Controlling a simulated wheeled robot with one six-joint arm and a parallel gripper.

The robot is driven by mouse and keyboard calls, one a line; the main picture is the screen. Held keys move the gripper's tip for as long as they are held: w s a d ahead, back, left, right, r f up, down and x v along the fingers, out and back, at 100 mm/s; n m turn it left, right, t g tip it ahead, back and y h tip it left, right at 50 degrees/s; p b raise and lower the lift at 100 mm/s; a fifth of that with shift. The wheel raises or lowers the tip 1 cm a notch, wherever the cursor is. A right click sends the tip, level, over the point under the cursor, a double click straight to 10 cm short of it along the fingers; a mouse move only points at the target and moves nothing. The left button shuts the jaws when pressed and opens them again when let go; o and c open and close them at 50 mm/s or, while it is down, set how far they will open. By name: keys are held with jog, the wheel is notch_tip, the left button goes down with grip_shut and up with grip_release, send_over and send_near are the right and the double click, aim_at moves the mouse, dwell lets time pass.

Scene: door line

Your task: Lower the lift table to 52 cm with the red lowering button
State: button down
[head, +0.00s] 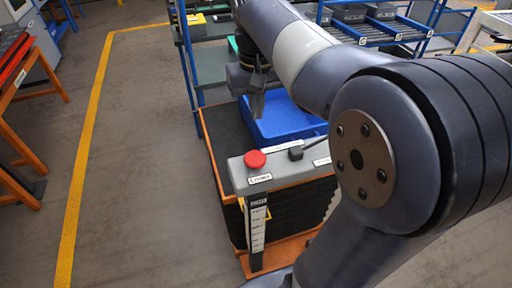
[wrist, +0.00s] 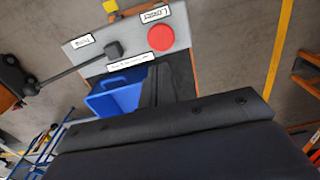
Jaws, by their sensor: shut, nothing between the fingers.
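The red lowering button (head: 255,160) is a round mushroom head at the left end of a grey control panel (head: 228,172), with a label in front of it. It also shows in the wrist view (wrist: 161,37). The lift table (head: 222,140) has a dark top with an orange edge and black bellows below. A blue crate (head: 285,135) stands on it. A white height scale (head: 258,228) with a yellow pointer hangs under the panel; its figures are too small to read. My gripper (head: 257,112) points down, shut and empty, above the table top behind the button, apart from it.
A black block (head: 296,153) with a rod sits on the panel right of the button. A blue rack (head: 195,65) stands behind the table. An orange-framed bench (head: 20,150) is at the left. The floor along the yellow line (head: 85,150) is clear.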

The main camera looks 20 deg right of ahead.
aim_at(256, 159)
jog(key=shift+f, duration=0.15)
notch_tip(256, 159, down, 14)
jog(key=shift+w+r, duration=0.1)
dwell(0.4)
